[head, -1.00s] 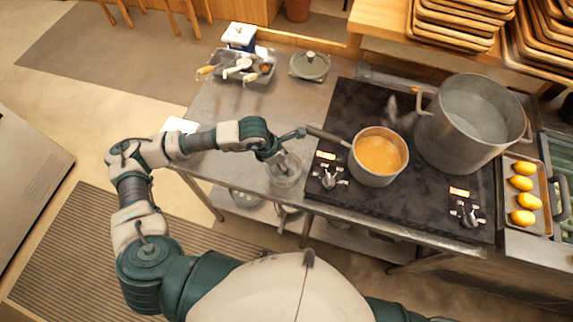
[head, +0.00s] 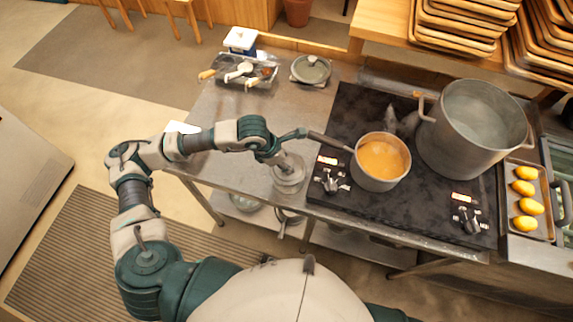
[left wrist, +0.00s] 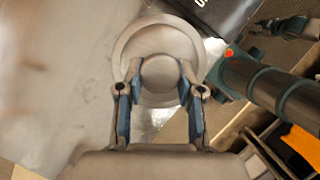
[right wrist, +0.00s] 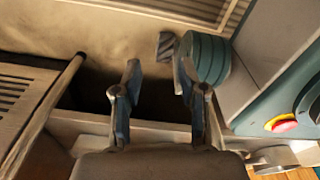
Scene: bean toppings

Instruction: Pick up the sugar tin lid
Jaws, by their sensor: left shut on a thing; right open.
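The sugar tin (head: 287,184), a round metal container, stands at the front edge of the steel counter, left of the stove. In the left wrist view its round grey lid (left wrist: 135,44) lies under my left gripper (left wrist: 160,82), with a smaller raised round part between the two fingers. My left gripper (head: 283,155) is shut on that part, pointing down over the tin. I cannot tell whether the lid is lifted off the rim. My right gripper (right wrist: 153,75) is open and empty, away from the tin.
A pot of orange beans (head: 380,161) stands on the black stove (head: 345,118), its handle pointing toward my left gripper. A large pot (head: 475,130) is behind it. The counter's left middle is clear.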

